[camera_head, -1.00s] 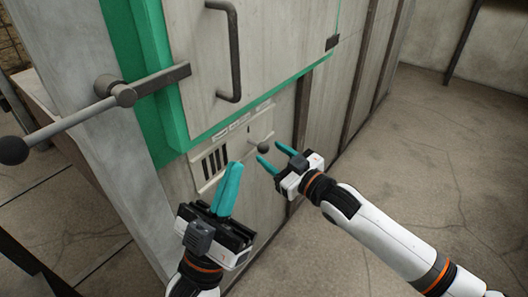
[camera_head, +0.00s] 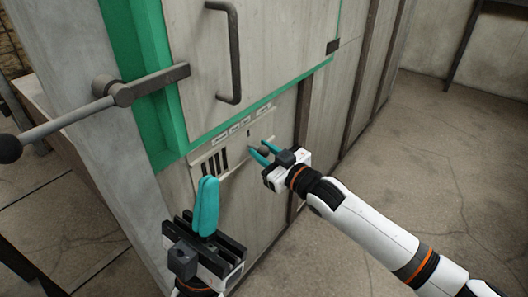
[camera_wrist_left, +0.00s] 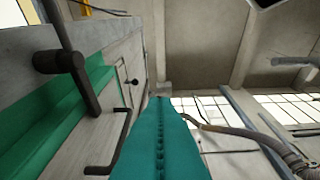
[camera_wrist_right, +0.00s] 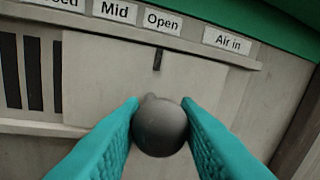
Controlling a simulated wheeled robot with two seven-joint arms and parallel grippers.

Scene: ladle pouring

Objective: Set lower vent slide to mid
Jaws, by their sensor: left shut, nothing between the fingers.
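The lower vent slide (camera_wrist_right: 95,83) is a pale plate in a framed panel. Its dark pointer mark (camera_wrist_right: 157,60) stands below the "Open" label (camera_wrist_right: 162,22), right of the "Mid" label (camera_wrist_right: 115,11). Dark vent slots (camera_wrist_right: 33,73) show uncovered left of the plate; in the head view they are at the panel's left (camera_head: 214,160). The slide's round grey knob (camera_wrist_right: 160,128) sits between the fingers of my right gripper (camera_head: 259,149). Whether both fingers press on it is unclear. My left gripper (camera_head: 208,181) is shut and empty, in front of the panel and to its lower left.
Above the panel is a door with a dark bar handle (camera_head: 234,55) and green frame (camera_head: 135,50). A lever with a ball end (camera_head: 9,149) juts out at the left. Open floor (camera_head: 440,170) lies to the right.

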